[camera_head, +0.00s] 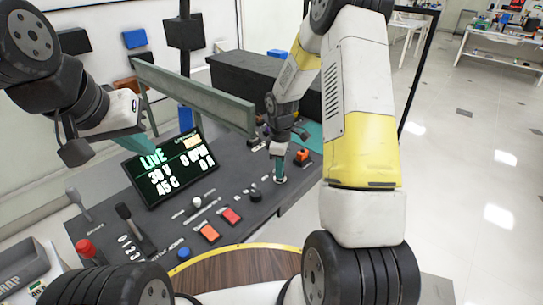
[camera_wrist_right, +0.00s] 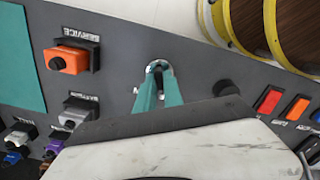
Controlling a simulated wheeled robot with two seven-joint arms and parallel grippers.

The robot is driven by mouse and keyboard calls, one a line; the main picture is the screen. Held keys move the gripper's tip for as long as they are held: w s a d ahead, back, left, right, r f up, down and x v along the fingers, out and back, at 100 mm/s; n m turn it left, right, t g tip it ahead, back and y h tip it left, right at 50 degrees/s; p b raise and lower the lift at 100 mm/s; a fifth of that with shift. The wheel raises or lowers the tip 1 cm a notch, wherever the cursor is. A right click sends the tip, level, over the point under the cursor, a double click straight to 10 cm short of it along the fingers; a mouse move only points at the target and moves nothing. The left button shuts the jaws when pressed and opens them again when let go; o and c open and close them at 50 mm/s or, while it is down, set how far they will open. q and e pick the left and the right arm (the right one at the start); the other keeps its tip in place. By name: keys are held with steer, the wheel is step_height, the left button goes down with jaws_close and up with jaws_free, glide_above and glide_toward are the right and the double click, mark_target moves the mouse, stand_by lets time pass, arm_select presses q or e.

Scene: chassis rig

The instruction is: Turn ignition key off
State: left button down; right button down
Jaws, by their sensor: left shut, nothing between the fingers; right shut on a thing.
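The ignition key switch (camera_wrist_right: 158,66) is a round silver-rimmed lock on the dark panel. My right gripper (camera_wrist_right: 160,84) has its teal fingers shut on the ignition key at the lock, and they hide most of the key. A label beside it is mostly covered. In the head view my right gripper (camera_head: 280,166) points down at the panel's right part, with the lock's silver rim (camera_head: 280,180) at its fingertips. My left gripper (camera_head: 138,140) is shut and empty, in front of the display's upper left corner.
The orange service switch (camera_wrist_right: 70,58) and a black knob (camera_wrist_right: 230,88) flank the lock. Red (camera_wrist_right: 268,100) and orange buttons (camera_wrist_right: 297,108) lie beyond the knob. The lit display (camera_head: 170,168) reads LIVE. Levers (camera_head: 128,215) stand at the panel's left.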

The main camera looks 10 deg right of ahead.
steer(key=shift+n, duration=0.3)
steer(key=c, duration=1.5)
jaws_free()
steer(key=shift+o, duration=0.2)
steer(key=shift+r, duration=3.9)
